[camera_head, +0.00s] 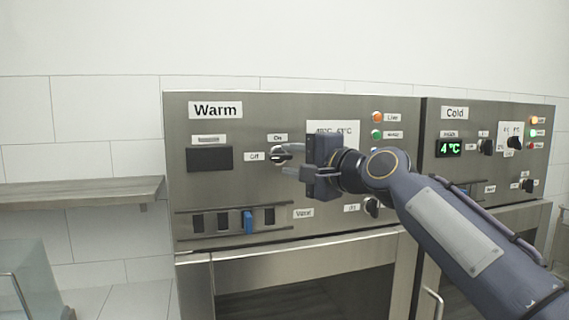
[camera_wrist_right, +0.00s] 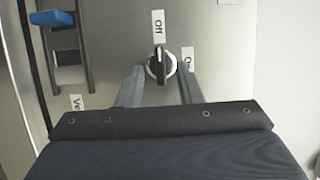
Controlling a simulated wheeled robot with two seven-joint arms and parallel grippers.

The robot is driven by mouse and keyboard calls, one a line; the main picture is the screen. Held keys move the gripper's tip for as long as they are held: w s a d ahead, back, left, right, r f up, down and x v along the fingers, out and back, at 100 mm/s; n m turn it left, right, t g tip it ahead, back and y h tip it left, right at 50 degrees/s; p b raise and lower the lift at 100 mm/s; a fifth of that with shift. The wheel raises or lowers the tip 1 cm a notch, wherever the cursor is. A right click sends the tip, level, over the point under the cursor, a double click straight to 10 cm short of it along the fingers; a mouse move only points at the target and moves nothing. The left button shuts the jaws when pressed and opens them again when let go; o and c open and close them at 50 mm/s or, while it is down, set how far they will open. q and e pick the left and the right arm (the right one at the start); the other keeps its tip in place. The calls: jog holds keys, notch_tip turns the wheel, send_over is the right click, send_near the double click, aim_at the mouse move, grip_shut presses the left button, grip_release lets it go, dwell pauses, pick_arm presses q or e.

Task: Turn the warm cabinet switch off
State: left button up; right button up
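The warm cabinet (camera_head: 190,130) has a steel front with a "Warm" label and a dark, blank display (camera_head: 209,158). Its round switch (camera_head: 279,155) sits between the "On" and "Off" labels and is partly covered by my right gripper (camera_head: 288,160). In the right wrist view the switch (camera_wrist_right: 160,66) has a black bar handle on a light ring, with the bar's upper end towards the "Off" label (camera_wrist_right: 158,25). My right gripper's fingers are apart, one on each side of the switch. I cannot tell whether they touch it. My left gripper is not in view.
The cold cabinet (camera_head: 484,118) stands to the right, with its display (camera_head: 449,148) lit at 4 °C. Blue slider (camera_head: 248,222) is below the warm switch, and another knob (camera_head: 373,207) is near my right arm. A shelf (camera_head: 80,192) is at the left.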

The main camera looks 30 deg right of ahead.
jog(key=shift+s+d+b, duration=0.2)
jog(key=shift+s+b, duration=0.05)
jog(key=shift+s, duration=0.95)
jog(key=shift+s+d+b, duration=0.15)
jog(key=shift+s+b, duration=0.05)
jog(key=shift+s, duration=0.95)
jog(key=shift+f, duration=0.1)
jog(key=s+a+f+n+g, duration=0.4)
jog(key=s+f, duration=0.3)
jog(key=f, duration=0.7)
jog(key=s+a+f+n+g, duration=0.4)
jog(key=s+f, duration=0.3)
jog(key=f, duration=0.8)
jog(key=s+a+f+n+g+y, duration=0.1)
jog(key=s+a+f+n+g, duration=0.3)
jog(key=f, duration=1)
jog(key=s+a+n, duration=0.1)
jog(key=s+n, duration=0.1)
jog(key=s, duration=0.1)
jog(key=shift+s+f, duration=0.15)
jog(key=shift+s, duration=0.15)
